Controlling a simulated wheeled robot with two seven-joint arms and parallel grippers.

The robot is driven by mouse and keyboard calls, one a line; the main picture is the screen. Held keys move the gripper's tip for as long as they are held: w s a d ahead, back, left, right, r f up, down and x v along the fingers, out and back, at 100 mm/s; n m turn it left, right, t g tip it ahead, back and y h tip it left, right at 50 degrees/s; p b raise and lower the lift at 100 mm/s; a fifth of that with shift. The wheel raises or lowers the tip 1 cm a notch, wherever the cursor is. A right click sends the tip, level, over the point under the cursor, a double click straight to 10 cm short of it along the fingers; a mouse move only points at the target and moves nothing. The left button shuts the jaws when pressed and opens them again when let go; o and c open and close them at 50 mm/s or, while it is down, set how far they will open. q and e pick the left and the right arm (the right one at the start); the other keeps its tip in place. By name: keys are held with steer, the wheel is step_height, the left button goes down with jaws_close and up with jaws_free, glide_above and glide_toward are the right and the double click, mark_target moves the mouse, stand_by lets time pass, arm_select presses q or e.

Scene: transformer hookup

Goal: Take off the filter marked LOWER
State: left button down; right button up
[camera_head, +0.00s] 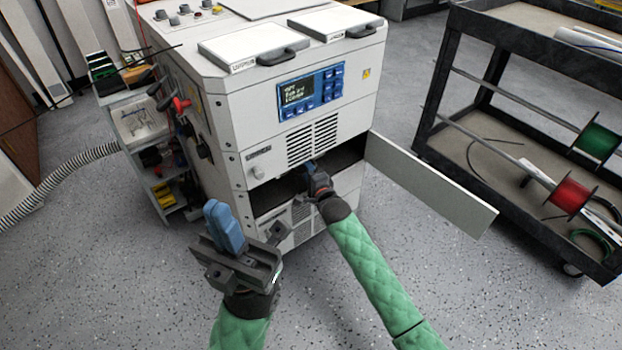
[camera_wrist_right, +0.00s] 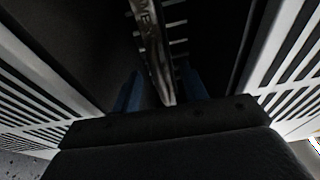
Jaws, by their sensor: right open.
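The white cabinet (camera_head: 255,130) has a dark open slot in its front, below the upper vent. My right gripper (camera_head: 317,180) reaches into this slot. In the right wrist view its two blue fingers (camera_wrist_right: 160,92) are apart, with a narrow pale metallic strip (camera_wrist_right: 153,50) between them. The strip carries lettering that I cannot fully read. I cannot tell whether the fingers touch it. A filter marked LOWER cannot be made out with certainty. My left gripper (camera_head: 225,226) is in front of the cabinet, its blue fingers together and empty.
An open panel (camera_head: 430,185) sticks out right of the slot. A black cart (camera_head: 480,150) with red (camera_head: 570,195) and green (camera_head: 598,140) spools stands at the right. Slotted white walls (camera_wrist_right: 35,70) flank the right gripper. A small shelf (camera_head: 150,150) stands at the left.

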steer(key=shift+b+x, duration=0.3)
steer(key=shift+x, duration=1.4)
jaws_close()
